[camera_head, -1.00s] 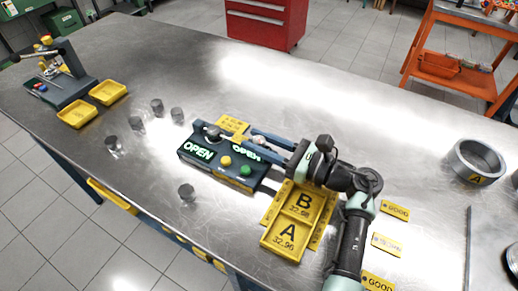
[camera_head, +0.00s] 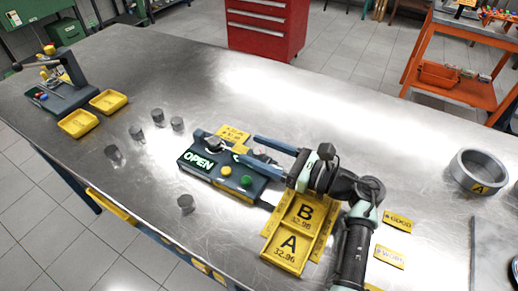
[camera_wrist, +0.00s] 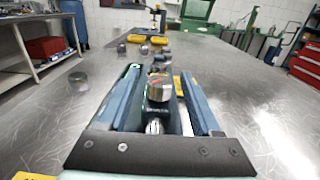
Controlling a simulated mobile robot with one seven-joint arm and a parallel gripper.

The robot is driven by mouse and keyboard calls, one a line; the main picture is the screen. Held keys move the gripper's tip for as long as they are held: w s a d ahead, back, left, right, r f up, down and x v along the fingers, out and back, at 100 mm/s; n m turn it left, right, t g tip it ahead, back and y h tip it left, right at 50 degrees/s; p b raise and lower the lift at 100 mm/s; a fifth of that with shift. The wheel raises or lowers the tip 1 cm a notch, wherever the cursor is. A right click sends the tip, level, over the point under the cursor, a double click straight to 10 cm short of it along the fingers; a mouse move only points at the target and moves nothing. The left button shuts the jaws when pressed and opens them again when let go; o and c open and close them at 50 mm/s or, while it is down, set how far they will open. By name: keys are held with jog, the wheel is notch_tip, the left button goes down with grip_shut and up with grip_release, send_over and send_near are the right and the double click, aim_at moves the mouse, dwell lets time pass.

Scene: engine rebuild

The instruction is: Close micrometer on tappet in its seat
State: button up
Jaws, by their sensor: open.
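The micrometer fixture (camera_head: 215,180) is a dark blue block with a lit green OPEN sign, a yellow button (camera_head: 225,171) and a green button (camera_head: 246,181). My gripper (camera_head: 245,148) is open, its two long blue fingers reaching left over the fixture's back part. The seat is mostly hidden by my fingers.
Several loose grey tappets (camera_head: 158,117) stand left of the fixture. Yellow trays marked A (camera_head: 290,248) and B lie to its right. Another device (camera_head: 65,93) with two yellow bins is at the far left. A metal ring (camera_head: 479,171) lies at the right. The back-middle is clear.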

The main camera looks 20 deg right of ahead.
jog(key=b+v, duration=0.2)
jog(key=v, duration=1)
jog(key=shift+r, duration=0.1)
jog(key=shift+a, duration=0.1)
